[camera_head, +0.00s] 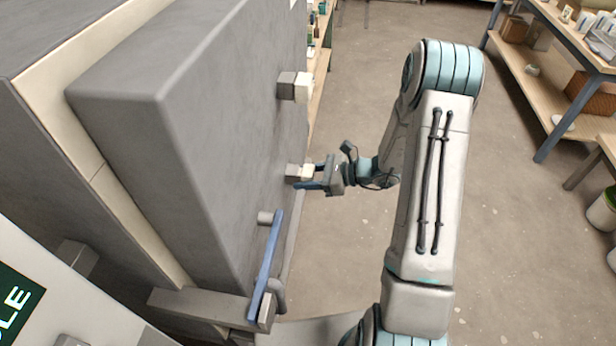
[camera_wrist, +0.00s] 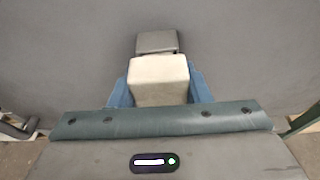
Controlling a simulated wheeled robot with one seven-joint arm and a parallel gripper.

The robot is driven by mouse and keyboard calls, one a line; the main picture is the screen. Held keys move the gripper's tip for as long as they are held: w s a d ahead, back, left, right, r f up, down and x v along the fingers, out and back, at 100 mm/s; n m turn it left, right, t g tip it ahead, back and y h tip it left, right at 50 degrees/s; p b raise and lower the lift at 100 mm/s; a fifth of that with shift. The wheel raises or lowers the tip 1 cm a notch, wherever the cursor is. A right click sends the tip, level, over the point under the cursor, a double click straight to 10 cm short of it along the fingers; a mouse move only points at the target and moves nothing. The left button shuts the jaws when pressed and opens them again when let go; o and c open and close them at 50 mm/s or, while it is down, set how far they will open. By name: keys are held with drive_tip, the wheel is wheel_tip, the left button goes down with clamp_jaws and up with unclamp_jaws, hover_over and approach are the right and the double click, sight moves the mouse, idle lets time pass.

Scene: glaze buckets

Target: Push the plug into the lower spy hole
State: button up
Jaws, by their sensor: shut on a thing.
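The plug is a cream block (camera_head: 307,172) held at the lower spy hole on the grey kiln door. It also shows in the wrist view (camera_wrist: 159,80). My gripper (camera_head: 311,179) is shut on it, with one blue finger on each side. A grey block (camera_head: 292,171) stands out from the door at the lower spy hole, directly behind the plug; its top shows in the wrist view (camera_wrist: 157,42). The plug looks lined up with it and close against it. The hole itself is hidden, so I cannot tell how deep the plug sits.
Higher on the door (camera_head: 215,110) is another grey block (camera_head: 286,85) with a cream plug (camera_head: 304,87). A blue handle bar (camera_head: 266,265) runs below my gripper. Shelving (camera_head: 560,90) stands at the right. The floor (camera_head: 345,250) between is clear.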

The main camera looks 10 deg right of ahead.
drive_tip(key=shift+w+a, duration=0.1)
drive_tip(key=shift+a, duration=0.15)
drive_tip(key=o, duration=1.3)
drive_tip(key=shift+o, duration=0.2)
drive_tip(key=s+d, duration=0.2)
drive_tip(key=d, duration=0.5)
drive_tip(key=shift+s+d, duration=0.25)
drive_tip(key=shift+d, duration=0.1)
